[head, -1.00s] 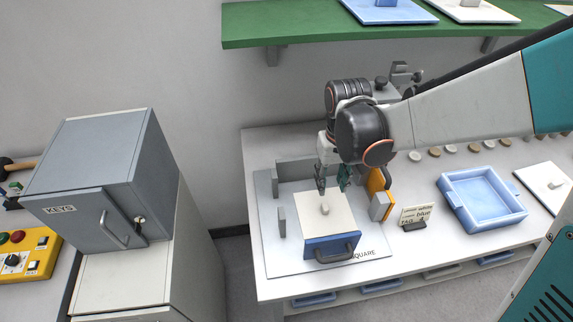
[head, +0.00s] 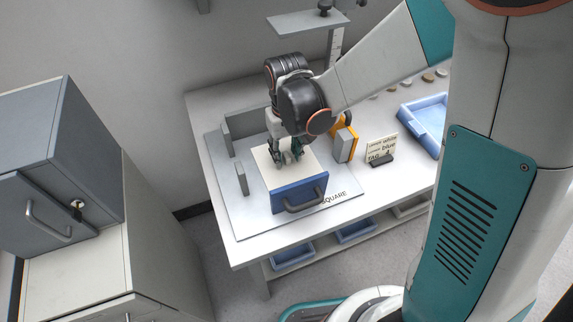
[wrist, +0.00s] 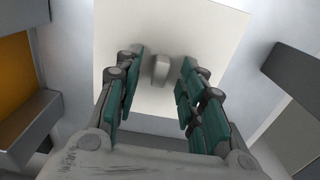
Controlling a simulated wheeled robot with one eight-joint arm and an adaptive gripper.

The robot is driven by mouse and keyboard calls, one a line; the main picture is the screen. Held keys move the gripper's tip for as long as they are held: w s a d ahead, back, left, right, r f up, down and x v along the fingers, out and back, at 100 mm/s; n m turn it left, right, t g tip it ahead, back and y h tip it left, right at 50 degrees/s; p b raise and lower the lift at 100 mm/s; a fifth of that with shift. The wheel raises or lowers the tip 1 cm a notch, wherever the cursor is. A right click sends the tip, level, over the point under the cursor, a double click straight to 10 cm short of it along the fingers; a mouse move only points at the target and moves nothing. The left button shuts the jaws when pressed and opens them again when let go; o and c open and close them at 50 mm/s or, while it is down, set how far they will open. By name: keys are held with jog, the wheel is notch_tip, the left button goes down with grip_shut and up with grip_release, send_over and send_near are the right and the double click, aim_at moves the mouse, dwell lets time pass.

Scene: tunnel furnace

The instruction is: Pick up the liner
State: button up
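A white square plate with a small knob, apparently the liner (head: 308,167), lies on top of a blue box (head: 310,188) with a dark handle at its front. My gripper (head: 287,158) is over the plate, pointing down. In the wrist view the gripper (wrist: 162,72) is open, with one finger on each side of the pale knob (wrist: 160,70). A gap shows between the knob and each finger. The white plate also fills the middle of the wrist view (wrist: 205,40). The fingers hide the knob in the head view.
The box sits on a grey board (head: 235,212) marked SQUARE, with grey upright blocks (head: 241,178) and an orange piece (head: 350,137) around it. A sign (head: 381,149) and a blue tray (head: 427,120) are to the right. A grey cabinet (head: 95,150) stands left.

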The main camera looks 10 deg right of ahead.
jog(key=shift+f, duration=0.15)
grip_shut()
